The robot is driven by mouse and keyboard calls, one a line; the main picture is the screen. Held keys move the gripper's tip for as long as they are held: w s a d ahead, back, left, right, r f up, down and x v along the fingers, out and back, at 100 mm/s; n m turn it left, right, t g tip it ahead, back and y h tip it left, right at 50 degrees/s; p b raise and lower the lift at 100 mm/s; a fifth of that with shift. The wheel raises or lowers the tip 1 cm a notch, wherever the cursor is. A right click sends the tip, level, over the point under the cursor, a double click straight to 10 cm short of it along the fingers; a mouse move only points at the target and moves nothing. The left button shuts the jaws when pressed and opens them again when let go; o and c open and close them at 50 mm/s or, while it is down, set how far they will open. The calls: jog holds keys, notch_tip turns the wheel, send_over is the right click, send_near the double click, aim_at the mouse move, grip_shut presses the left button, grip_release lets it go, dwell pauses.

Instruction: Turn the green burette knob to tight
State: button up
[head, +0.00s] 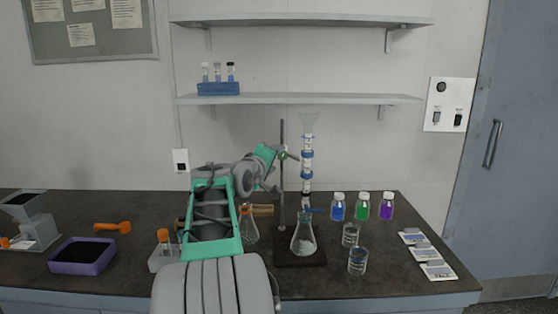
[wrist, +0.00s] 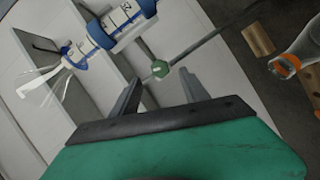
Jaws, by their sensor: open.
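The green knob (wrist: 160,69) shows in the wrist view as a small faceted ball at the dark stand rod (wrist: 212,40), beside the burette. My gripper (wrist: 161,79) is open, with one finger on each side of the knob and the knob at the fingertips. I cannot tell whether a finger touches it. In the head view the burette (head: 307,170) stands upright, with blue bands and a clear funnel top, right of the stand rod (head: 282,135). My gripper (head: 277,152) reaches the rod's left side at clamp height; the knob is hard to make out there.
A conical flask (head: 303,243) stands under the burette on the dark stand base. Blue, green and purple bottles (head: 362,206) and two beakers (head: 357,262) stand right. Another flask (head: 249,228) is below my arm. A shelf (head: 300,99) hangs above the burette. Bench space at the far left holds a purple tray (head: 82,267).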

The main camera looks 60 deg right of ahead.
jog(key=a, duration=0.3)
jog(key=shift+s+a+r, duration=0.15)
jog(key=shift+a+r, duration=0.05)
